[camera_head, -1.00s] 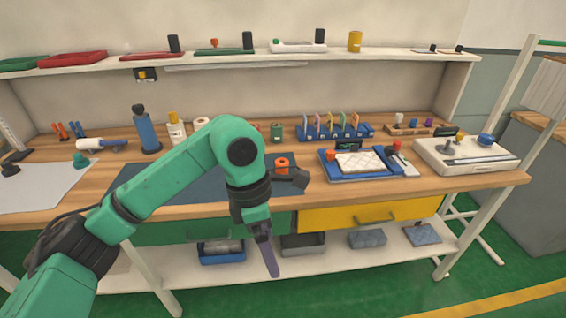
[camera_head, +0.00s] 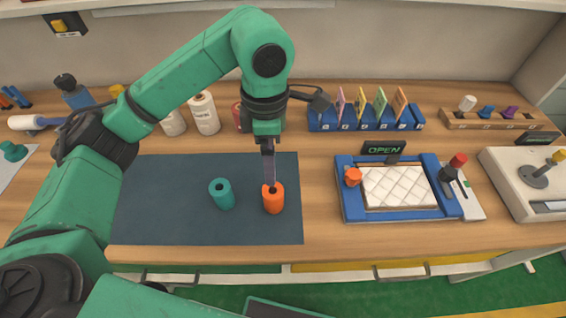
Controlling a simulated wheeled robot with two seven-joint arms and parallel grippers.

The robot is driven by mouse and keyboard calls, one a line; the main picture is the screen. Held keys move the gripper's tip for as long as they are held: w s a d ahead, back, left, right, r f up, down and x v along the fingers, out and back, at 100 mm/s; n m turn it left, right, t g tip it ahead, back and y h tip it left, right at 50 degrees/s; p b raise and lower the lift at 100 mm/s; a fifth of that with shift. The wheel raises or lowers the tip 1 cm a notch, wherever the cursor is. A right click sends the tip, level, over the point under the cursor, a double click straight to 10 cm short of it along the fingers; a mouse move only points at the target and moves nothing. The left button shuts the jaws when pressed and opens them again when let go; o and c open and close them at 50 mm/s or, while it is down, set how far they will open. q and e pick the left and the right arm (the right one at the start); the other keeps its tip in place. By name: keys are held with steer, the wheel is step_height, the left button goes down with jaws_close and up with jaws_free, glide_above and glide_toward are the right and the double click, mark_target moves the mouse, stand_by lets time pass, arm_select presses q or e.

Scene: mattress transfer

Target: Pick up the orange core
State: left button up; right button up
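My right gripper is not in view.
Right of the mat is a blue tray (camera_head: 345,205) with a white quilted pad, an orange knob (camera_head: 353,177) and an OPEN sign (camera_head: 384,148). A blue card rack (camera_head: 365,120) and white spools (camera_head: 204,113) stand behind. The mat's left part is clear.

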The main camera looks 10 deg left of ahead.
mark_target(274, 199)
arm_select(q)
steer(key=shift+f, duration=0.35)
steer(key=f+p, duration=0.1)
steer(key=f, duration=0.3)
steer(key=s+f+p, duration=0.1)
steer(key=f+p, duration=0.1)
steer(key=f, duration=0.2)
steer(key=f+p, duration=0.2)
steer(key=f, duration=0.2)
steer(key=shift+s+d+f, duration=0.2)
steer(key=shift+s+d, duration=0.15)
steer(key=shift+f, duration=0.4)
steer(key=c, duration=1.5)
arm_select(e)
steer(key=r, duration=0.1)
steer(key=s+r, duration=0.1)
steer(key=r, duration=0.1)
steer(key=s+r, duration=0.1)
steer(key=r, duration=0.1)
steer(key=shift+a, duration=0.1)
